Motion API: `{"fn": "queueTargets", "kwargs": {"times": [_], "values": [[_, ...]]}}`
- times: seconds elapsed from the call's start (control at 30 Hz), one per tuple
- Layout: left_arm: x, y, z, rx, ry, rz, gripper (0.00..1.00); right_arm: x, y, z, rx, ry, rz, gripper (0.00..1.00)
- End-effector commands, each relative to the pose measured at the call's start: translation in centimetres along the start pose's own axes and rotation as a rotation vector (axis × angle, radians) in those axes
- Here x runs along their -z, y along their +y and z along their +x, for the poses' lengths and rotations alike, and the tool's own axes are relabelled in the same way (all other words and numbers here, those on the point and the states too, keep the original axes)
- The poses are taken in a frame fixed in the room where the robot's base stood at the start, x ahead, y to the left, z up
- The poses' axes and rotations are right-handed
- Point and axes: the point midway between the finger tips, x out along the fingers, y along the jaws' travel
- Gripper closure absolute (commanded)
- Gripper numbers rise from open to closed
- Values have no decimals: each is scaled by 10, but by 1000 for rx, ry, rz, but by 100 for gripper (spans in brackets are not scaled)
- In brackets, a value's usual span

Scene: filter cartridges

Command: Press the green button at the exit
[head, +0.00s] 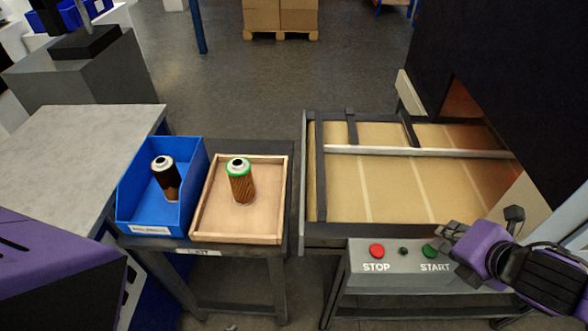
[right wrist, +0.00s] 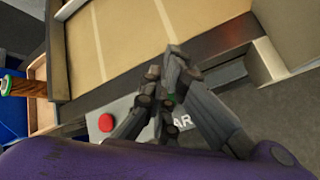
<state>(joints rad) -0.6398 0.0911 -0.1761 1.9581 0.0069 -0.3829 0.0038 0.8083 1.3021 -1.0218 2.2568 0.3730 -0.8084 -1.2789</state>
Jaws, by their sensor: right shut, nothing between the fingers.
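The green button (head: 429,250) sits on a grey control panel (head: 390,259) at the exit of the machine, above the word START. My right gripper (head: 447,241) is shut and empty, with its fingertips right beside or over the green button in the head view. In the right wrist view the shut fingers (right wrist: 172,75) cover most of the button, and only a small patch of green shows between them. I cannot tell whether the fingertips touch it. My left gripper is not in view.
A red STOP button (head: 376,251) and a small black knob (head: 403,251) share the panel. Behind it lies the conveyor (head: 390,187). To the left stand a wooden tray (head: 238,237) with a green-topped cartridge (head: 241,184) and a blue bin (head: 133,205) with a dark cartridge (head: 166,178).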

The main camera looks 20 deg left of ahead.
Motion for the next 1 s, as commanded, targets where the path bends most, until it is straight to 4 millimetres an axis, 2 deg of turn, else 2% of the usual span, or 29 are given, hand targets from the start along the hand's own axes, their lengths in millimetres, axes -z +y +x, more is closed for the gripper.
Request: {"fn": "queueTargets", "kwargs": {"times": [0.5, 1.0], "values": [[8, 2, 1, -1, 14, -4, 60, 3, -4, 5, 1, -1, 0, 100], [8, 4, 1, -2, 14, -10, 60, 5, -5, 7, 0, 0, 0, 100]]}}
